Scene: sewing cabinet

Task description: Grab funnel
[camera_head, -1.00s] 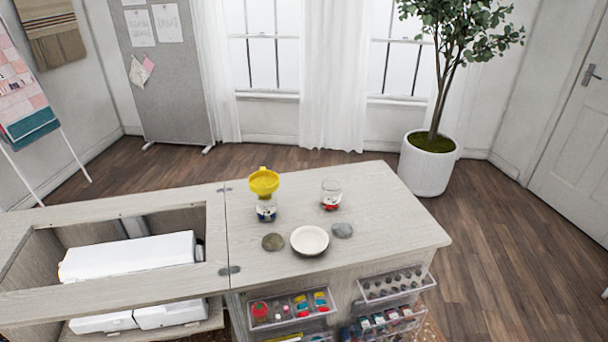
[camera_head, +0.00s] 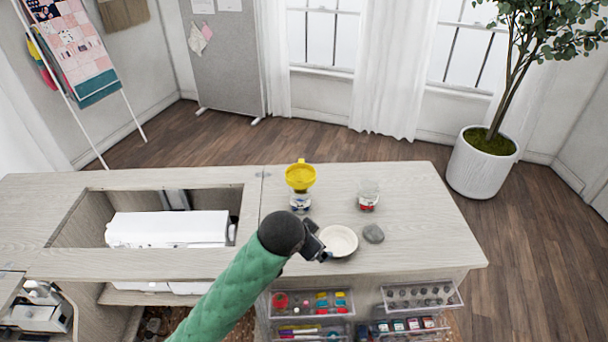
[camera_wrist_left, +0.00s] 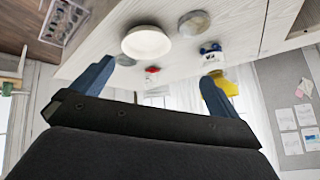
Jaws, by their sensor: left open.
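The yellow funnel (camera_head: 300,177) sits on top of a small glass jar (camera_head: 300,203) near the back left of the cabinet's right-hand top. In the left wrist view the funnel (camera_wrist_left: 228,82) is partly hidden behind one finger. My left gripper (camera_head: 321,246) is open and empty. It is above the tabletop, in front of the funnel and slightly to its right, beside the white bowl (camera_head: 340,241). In the left wrist view its two blue fingers (camera_wrist_left: 158,72) are spread apart. My right gripper is not in view.
A second jar with red contents (camera_head: 367,197) stands right of the funnel. A white sewing machine (camera_head: 168,229) sits in the left opening. The tabletop's right side is clear.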

